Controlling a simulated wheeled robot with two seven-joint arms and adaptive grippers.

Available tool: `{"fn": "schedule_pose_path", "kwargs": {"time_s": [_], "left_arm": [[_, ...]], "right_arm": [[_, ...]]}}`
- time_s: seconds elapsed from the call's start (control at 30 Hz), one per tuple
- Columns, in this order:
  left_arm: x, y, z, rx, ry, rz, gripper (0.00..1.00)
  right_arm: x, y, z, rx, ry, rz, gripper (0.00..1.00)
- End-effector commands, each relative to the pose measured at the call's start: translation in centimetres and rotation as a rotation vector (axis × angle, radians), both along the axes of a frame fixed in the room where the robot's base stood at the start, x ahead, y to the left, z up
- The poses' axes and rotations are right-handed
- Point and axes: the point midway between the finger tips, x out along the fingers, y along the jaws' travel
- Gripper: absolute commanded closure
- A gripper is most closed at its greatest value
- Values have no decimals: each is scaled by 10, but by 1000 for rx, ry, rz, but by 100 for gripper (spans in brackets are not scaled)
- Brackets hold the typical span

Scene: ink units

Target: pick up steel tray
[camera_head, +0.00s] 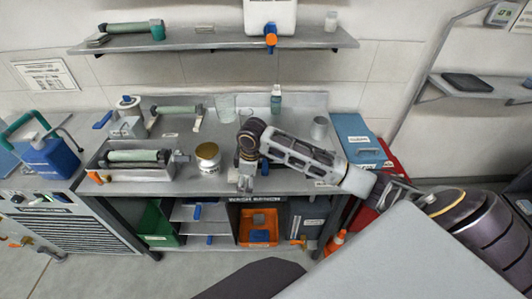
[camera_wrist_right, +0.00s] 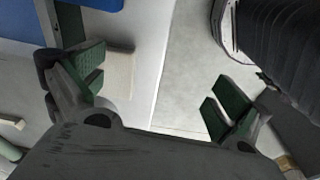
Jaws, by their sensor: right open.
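A steel tray (camera_head: 128,174) sits at the left part of the steel bench in the head view, with a green roller (camera_head: 137,156) lying in it. My right gripper (camera_head: 246,178) points down near the middle of the bench, to the right of the tray and apart from it. In the right wrist view its green-padded fingers (camera_wrist_right: 155,88) are spread wide with nothing between them. The tray cannot be made out in the wrist view. My left gripper does not show.
Behind are another green roller (camera_head: 178,112), glass beakers (camera_head: 225,108) and a green bottle (camera_head: 276,100). A blue box (camera_head: 358,140) stands right of the bench. A shelf (camera_head: 215,38) hangs above.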

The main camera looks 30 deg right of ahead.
Motion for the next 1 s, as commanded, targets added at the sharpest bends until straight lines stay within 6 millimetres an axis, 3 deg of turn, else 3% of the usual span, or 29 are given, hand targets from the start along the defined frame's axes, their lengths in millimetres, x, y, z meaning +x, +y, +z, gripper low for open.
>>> {"fn": "schedule_pose_path", "kwargs": {"time_s": [0.6,0.8,1.0], "left_arm": [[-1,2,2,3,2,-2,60],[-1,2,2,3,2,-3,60],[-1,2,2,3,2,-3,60]], "right_arm": [[29,-86,88,-84,82,38,0],[31,-101,104,-89,101,38,0],[31,-104,107,-90,105,37,0]]}}
